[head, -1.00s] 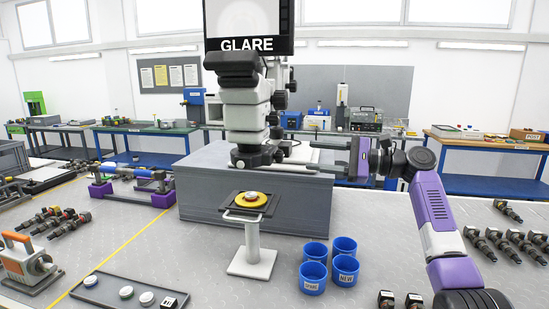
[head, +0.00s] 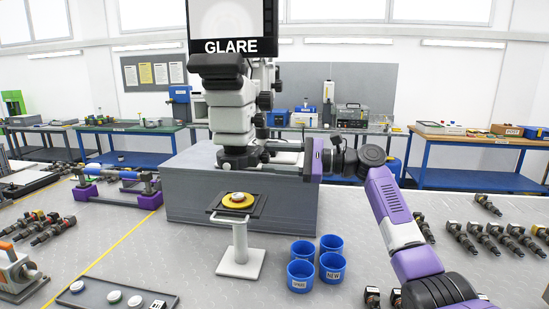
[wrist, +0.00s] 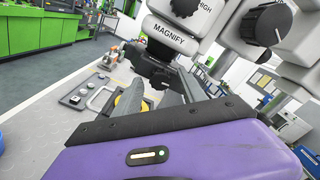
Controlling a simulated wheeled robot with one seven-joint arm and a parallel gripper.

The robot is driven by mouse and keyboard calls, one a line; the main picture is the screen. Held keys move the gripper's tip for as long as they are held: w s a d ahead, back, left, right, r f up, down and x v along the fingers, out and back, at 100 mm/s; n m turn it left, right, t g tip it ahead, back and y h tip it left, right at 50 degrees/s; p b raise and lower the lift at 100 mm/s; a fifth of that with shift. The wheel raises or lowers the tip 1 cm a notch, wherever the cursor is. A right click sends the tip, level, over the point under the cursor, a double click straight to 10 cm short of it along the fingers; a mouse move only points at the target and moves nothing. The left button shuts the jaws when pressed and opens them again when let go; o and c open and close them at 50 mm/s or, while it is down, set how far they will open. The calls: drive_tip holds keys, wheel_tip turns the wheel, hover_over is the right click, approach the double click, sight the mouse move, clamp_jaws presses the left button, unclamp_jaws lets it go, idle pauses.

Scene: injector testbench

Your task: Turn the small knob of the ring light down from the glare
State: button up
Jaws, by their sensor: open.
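The microscope (head: 233,110) stands on a grey block, with the dark ring light (head: 236,158) around its lower end. The screen above (head: 232,22) reads GLARE. My gripper (head: 274,158) reaches in from the right, level with the ring light, its purple body close beside the microscope. In the wrist view the dark ring light (wrist: 157,52) is just ahead. A small dark knob (wrist: 160,80) shows below it, between my open fingers (wrist: 160,92). I cannot tell whether a finger touches the knob.
The larger MAGNIFY knob housing (wrist: 170,36) hangs close above my fingers. A stand with a yellow dish (head: 237,201) is in front of the block. Several blue cups (head: 300,276) stand to its right. Injectors lie at the right; a tray (head: 115,297) is at the front left.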

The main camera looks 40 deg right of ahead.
clamp_jaws()
drive_tip(key=shift+f, duration=0.1)
drive_tip(key=shift+f+n+b, duration=0.1)
drive_tip(key=shift+n+b, duration=1.75)
drive_tip(key=shift+n, duration=2.55)
unclamp_jaws()
